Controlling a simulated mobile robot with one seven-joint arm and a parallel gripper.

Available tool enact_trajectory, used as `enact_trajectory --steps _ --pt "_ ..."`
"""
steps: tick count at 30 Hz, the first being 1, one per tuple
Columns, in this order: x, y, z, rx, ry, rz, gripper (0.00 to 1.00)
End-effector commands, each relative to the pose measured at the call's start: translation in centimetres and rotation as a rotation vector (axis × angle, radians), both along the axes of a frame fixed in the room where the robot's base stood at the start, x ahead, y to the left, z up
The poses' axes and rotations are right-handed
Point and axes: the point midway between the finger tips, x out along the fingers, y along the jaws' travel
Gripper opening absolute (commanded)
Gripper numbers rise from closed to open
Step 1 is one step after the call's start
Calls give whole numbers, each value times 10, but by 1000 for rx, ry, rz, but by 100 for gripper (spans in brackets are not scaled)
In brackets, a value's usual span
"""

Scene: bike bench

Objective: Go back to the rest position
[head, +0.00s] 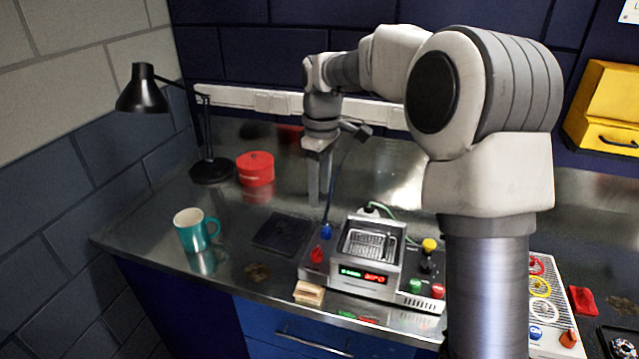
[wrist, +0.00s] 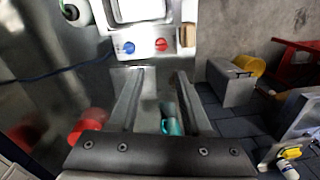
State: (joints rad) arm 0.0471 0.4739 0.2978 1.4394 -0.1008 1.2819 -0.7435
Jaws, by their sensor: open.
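My gripper (head: 319,188) hangs pointing down over the back middle of the metal bench in the head view. It stands behind the bench device (head: 372,258), which has a metal basket and a lit display. In the wrist view my gripper (wrist: 160,72) has its two fingers apart with nothing held between them. A teal mug (head: 192,232) stands upright on the bench at the left. The mug also shows in the wrist view (wrist: 170,120), seen beyond the gap between the fingers.
A red round tin (head: 256,168) and a black lamp (head: 143,92) stand at the back left. A dark flat pad (head: 282,233) and a small wooden block (head: 309,292) lie near the device. A panel with coloured rings (head: 545,300) is at the right. Bench around the mug is mostly clear.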

Motion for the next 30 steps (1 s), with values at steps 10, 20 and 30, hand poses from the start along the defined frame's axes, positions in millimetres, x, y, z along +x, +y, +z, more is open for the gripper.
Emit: enact_trajectory --steps 10,20,30 --pt "0 0 6 1 1 0 49" --pt "-27 -10 34 -25 -60 -92 49" --pt "-113 -43 79 -36 -219 -383 49"
